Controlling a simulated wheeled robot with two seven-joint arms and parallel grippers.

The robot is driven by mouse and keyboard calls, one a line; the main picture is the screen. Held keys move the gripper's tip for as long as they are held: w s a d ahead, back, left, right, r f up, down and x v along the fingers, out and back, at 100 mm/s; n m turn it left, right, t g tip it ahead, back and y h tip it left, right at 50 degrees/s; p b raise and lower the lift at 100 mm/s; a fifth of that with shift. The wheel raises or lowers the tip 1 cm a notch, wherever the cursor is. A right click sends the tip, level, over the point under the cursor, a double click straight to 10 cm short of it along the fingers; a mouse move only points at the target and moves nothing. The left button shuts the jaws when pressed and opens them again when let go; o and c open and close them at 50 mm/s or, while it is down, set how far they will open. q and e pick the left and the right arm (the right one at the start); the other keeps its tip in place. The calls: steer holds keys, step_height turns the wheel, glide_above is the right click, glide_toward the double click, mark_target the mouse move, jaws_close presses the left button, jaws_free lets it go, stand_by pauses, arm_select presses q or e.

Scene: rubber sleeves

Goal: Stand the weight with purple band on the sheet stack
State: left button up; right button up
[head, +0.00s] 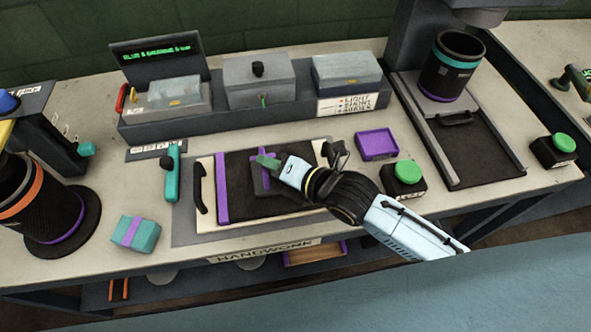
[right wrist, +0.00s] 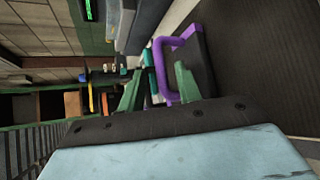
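In the head view a dark block with a purple handle or band (head: 263,184) is on the dark sheet area (head: 240,204) of the handwork board. In the right wrist view the purple part is a loop (right wrist: 163,62) on a dark body. My right gripper (head: 268,162) is at this block; its green fingers (right wrist: 158,88) are apart, with one bar of the loop between them and a gap on one side. A teal block with a purple band (head: 131,231) lies left of the board, apart from the gripper. My left gripper is not in view.
A purple strip (head: 221,188) and a black handle (head: 198,188) edge the board's left side. A purple tray (head: 376,143) and a green button (head: 408,172) are on the right. A banded black cylinder (head: 38,205) stands far left. Grey boxes (head: 258,78) line the back.

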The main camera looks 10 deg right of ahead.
steer(key=v, duration=1)
steer(key=shift+s+p, duration=0.25)
steer(key=shift+p, duration=0.1)
steer(key=shift+d+r, duration=0.1)
steer(key=shift+d, duration=0.05)
steer(key=s+d+f+m+g+h, duration=0.35)
steer(key=s+d+m, duration=0.25)
steer(key=m, duration=0.9)
steer(key=s+d+f+m+g+h, duration=0.3)
steer(key=s+d+m+h, duration=0.3)
steer(key=m, duration=0.8)
step_height(320, 180, down, 25)
steer(key=s+g+y, duration=0.1)
steer(key=s+g, duration=0.1)
steer(key=s+d+f, duration=0.3)
steer(key=s+f, duration=1.2)
steer(key=shift+d+f+g+b, duration=0.2)
steer(key=shift+f+g+b, duration=0.1)
steer(key=shift+g, duration=0.05)
